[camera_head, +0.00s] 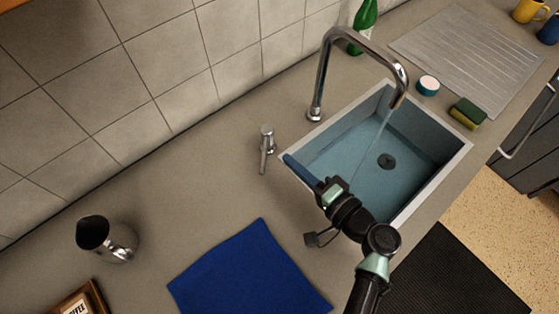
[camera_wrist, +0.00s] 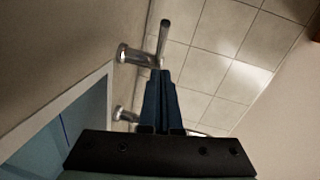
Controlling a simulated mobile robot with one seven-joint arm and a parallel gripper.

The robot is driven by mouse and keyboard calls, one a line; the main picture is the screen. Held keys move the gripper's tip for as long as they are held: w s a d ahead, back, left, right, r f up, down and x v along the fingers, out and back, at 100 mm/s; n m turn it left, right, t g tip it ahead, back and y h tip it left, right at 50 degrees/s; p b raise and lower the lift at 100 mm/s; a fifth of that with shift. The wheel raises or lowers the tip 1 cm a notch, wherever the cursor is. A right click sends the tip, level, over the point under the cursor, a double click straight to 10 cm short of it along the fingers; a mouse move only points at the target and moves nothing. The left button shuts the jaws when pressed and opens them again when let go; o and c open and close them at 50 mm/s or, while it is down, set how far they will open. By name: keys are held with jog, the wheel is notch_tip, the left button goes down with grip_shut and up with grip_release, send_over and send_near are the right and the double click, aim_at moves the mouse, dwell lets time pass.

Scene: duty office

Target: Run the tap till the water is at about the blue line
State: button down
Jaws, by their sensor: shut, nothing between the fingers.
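The chrome tap (camera_head: 358,38) arches over the sink (camera_head: 455,151), and a thin stream of water (camera_head: 376,137) falls from its spout. Blue-tinted water (camera_head: 340,166) seems to cover the basin floor, with the dark drain (camera_head: 386,161) visible through it. The chrome tap lever (camera_head: 266,146) stands on the counter left of the sink. My gripper (camera_head: 289,159), with dark blue fingers, is shut and empty over the sink's left rim, just right of the lever. In the wrist view, the fingertips (camera_wrist: 160,73) appear close to the lever's handle (camera_wrist: 164,38).
A blue cloth (camera_head: 248,275) and a steel jug (camera_head: 107,239) lie to the left on the counter. A green bottle (camera_head: 364,22), a teal-and-white pot (camera_head: 428,86), a sponge (camera_head: 467,113) and a ribbed drainer (camera_head: 470,58) are beyond the sink. The tiled wall (camera_head: 175,80) runs behind.

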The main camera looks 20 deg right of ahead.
aim_at(265, 151)
jog(key=shift+w+a+f+p, duration=0.15)
jog(key=shift+w+a+p, duration=0.1)
jog(key=shift+a, duration=0.5)
jog(key=shift+w+a+f+p, duration=0.1)
jog(key=shift+w+a+f, duration=0.1)
jog(key=shift+a, duration=0.5)
jog(key=shift+a, duration=0.1)
jog(key=shift+w+a+f+b, duration=0.15)
jog(key=shift+a+b, duration=0.4)
jog(key=shift+d, duration=0.15)
